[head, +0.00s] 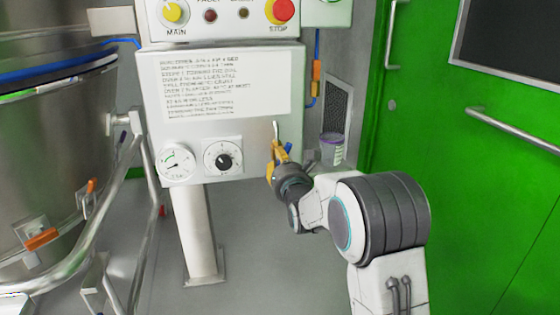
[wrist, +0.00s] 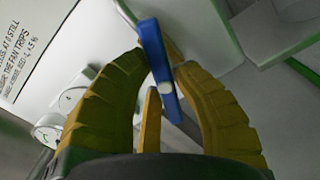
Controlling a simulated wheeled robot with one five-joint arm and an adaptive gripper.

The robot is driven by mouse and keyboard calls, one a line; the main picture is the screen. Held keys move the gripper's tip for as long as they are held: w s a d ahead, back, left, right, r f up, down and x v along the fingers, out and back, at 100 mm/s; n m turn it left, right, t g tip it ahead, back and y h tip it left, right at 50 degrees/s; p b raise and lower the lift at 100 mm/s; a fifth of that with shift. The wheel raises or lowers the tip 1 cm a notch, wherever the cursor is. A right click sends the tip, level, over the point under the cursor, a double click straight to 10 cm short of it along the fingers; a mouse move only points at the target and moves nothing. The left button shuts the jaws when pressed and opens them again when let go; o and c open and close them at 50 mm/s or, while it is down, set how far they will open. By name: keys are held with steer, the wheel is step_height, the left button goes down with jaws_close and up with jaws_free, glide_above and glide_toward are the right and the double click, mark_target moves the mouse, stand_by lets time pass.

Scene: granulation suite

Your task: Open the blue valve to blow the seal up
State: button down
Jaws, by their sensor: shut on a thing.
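The blue valve handle (wrist: 154,62) is a flat lever with a pale round pivot near its lower end in the wrist view. It runs nearly upright, leaning a little to the left at its top. My gripper (wrist: 160,62) has its yellow ribbed fingers on both sides of the handle, closed on it. In the head view my gripper (head: 278,160) is at the right edge of the panel, and only a small blue bit (head: 288,147) of the handle shows. The fingers hide most of the valve body.
The white panel (head: 150,110) carries a pressure gauge (head: 176,163), a black dial (head: 223,159) and a printed notice (head: 226,85). A steel vessel (head: 50,170) with rails is at left, a green door (head: 450,150) at right.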

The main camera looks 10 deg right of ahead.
steer(key=shift+r+n, duration=0.2)
steer(key=shift+n, duration=0.7)
steer(key=c, duration=0.9)
jaws_free()
steer(key=shift+f, duration=0.2)
steer(key=shift+s, duration=0.1)
steer(key=shift+s, duration=5.9)
steer(key=shift+o, duration=0.3)
